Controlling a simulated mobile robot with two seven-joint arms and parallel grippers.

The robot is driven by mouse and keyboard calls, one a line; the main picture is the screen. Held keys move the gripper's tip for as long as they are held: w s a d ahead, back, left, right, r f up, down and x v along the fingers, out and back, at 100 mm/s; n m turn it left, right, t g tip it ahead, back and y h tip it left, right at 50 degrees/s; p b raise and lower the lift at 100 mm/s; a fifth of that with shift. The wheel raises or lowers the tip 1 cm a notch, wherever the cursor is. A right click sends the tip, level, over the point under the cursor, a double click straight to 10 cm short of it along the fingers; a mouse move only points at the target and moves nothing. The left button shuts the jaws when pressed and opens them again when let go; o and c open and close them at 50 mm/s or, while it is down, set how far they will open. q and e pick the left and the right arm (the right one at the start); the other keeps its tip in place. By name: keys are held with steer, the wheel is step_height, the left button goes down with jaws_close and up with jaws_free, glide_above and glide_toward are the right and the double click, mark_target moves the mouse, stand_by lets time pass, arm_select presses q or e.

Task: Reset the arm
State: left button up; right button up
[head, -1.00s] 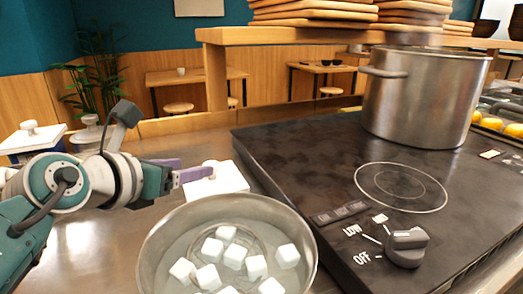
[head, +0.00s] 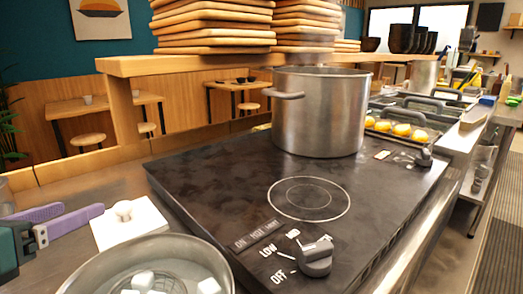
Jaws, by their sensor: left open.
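My left gripper (head: 62,222) is at the left edge of the head view, its two purple fingers apart and empty. It is beside a white lidded container (head: 124,221) and behind the metal bowl. The rest of my left arm is out of view. My right gripper is not in view.
A black stove (head: 215,185) fills the middle, with a control knob (head: 316,258) at its front. A steel pot (head: 320,112) stands at its back. Stacked wooden boards (head: 215,25) sit on a shelf (head: 120,66). Trays with yellow food (head: 402,130) are right of the pot.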

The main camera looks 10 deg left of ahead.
arm_select(q)
step_height(320, 180, up, 21)
steer(key=s+a+n+t+y+p, duration=0.25)
steer(key=n+t+y+p, duration=0.35)
steer(key=n, duration=0.9)
steer(key=s+f+n+g+p, duration=0.6)
steer(key=s+f+n+g, duration=0.3)
steer(key=n, duration=0.7)
steer(key=s+d+n+g+h+p, duration=0.2)
steer(key=s+d+g+h+p, duration=0.65)
steer(key=d, duration=0.65)
step_height(320, 180, up, 33)
steer(key=s+y+p, duration=0.1)
steer(key=p, duration=3.1)
steer(key=shift+s+a+r+t, duration=0.15)
steer(key=shift+a+t, duration=0.1)
steer(key=shift+t, duration=0.2)
